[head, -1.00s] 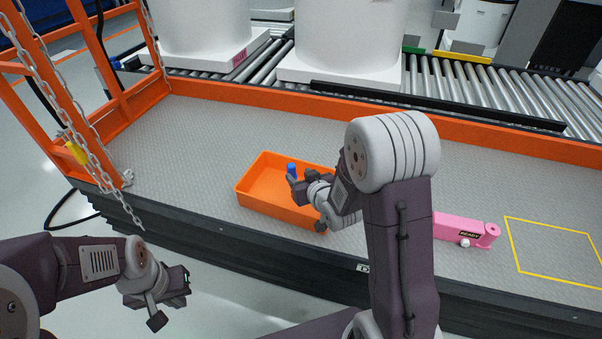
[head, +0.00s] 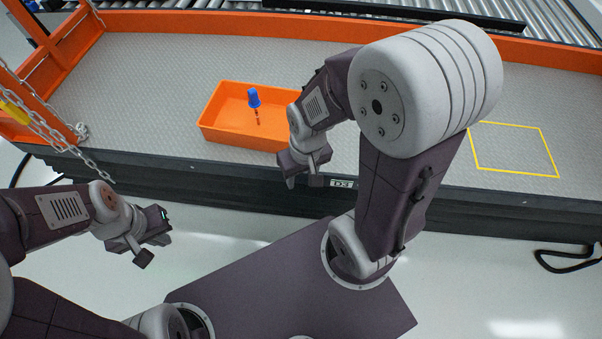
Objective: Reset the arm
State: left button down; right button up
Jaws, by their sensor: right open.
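My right gripper (head: 303,182) is open and empty, pointing down in front of the platform's dark front edge, just right of and nearer than the orange tray (head: 222,140). A blue-topped tool (head: 254,98) with a thin reddish shaft shows inside the tray, roughly upright. I cannot tell whether it rests on the tray floor or leans. My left gripper (head: 156,238) is at the lower left over the floor, its fingers apart with nothing between them. My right arm covers the tray's right end.
The grey platform (head: 170,70) has orange rails and a dark front edge. A yellow outlined square (head: 515,150) on its right is empty. Chains (head: 60,140) hang at the left. Rollers (head: 390,8) run behind. A black cable (head: 570,262) lies on the floor at right.

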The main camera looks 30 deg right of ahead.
notch_tip(320, 180, up, 35)
jog(key=p, duration=3.5)
jog(key=shift+r, duration=0.1)
